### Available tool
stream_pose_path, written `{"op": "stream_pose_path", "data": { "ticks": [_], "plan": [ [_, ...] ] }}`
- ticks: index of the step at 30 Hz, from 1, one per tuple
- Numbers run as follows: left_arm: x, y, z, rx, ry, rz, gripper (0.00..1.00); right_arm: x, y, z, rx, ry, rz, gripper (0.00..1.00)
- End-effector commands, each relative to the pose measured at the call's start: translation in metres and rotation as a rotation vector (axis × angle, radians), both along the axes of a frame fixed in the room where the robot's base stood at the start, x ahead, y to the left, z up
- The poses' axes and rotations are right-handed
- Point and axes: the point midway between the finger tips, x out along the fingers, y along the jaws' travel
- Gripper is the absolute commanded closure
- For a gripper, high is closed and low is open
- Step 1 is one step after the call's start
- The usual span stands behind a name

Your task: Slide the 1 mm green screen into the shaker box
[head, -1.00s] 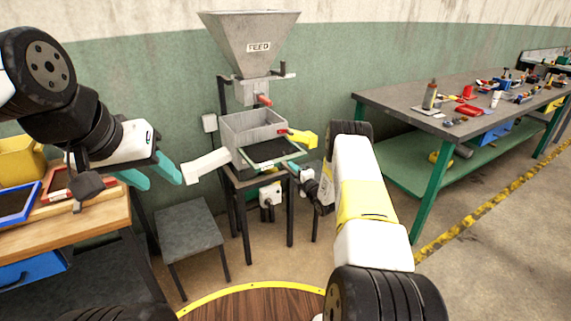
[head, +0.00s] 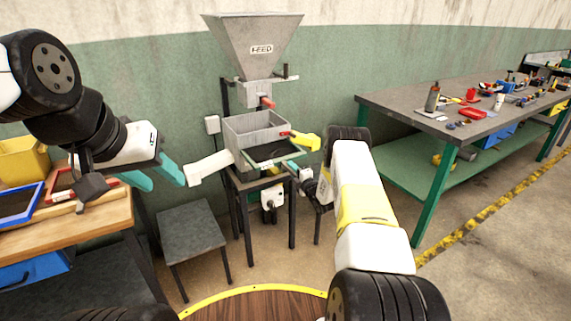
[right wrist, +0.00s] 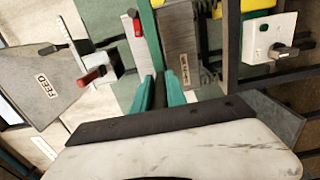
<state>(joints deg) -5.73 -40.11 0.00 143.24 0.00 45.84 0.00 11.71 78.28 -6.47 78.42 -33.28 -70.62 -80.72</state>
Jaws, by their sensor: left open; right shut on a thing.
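The green-framed screen (head: 272,153) with dark mesh is at the open front right of the grey shaker box (head: 247,134), its far part hidden at the box; I cannot tell how deep it sits. In the right wrist view its green frame (right wrist: 151,42) runs up from between my fingers. My right gripper (head: 294,167) is shut on the screen's near edge; its teal fingers show in the right wrist view (right wrist: 160,92). My left gripper (head: 158,180) is open and empty, left of the box's white spout (head: 208,168).
A grey stool (head: 195,235) is in front. The left bench (head: 90,228) holds blue and red framed screens. A workbench (head: 440,105) stands right.

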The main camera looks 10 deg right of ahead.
Motion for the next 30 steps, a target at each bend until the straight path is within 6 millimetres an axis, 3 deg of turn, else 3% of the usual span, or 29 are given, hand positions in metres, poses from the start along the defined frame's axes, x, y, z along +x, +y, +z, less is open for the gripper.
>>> {"op": "stream_pose_path", "data": {
  "ticks": [21, 30],
  "plan": [
    [0.000, 0.000, 0.000, 0.000, 0.000, 0.000, 0.55, 0.027, 0.010, 0.002, 0.001, -0.005, 0.001, 1.00],
    [0.000, 0.000, 0.000, 0.000, 0.000, 0.000, 0.55, 0.028, 0.010, 0.002, 0.000, -0.004, 0.000, 1.00]
  ]
}}
